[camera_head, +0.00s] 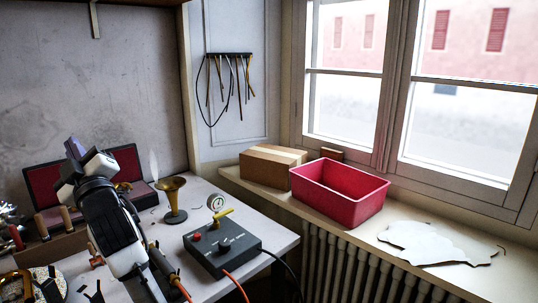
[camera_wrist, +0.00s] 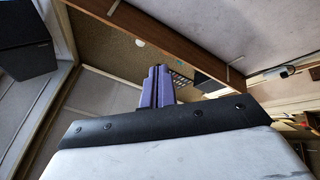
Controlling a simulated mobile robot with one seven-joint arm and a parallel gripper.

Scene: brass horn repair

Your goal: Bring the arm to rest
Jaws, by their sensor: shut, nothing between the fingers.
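My arm rises from the lower left in the head view, folded up over the workbench (camera_head: 284,238).
A brass horn-shaped burner (camera_head: 172,195), a dark control box (camera_head: 222,247) and an open red-lined case (camera_head: 48,188) stand on the bench. A red bin (camera_head: 339,190) and a cardboard box (camera_head: 272,166) sit on the windowsill. A dark speaker-like box (camera_wrist: 25,45) shows in the wrist view.

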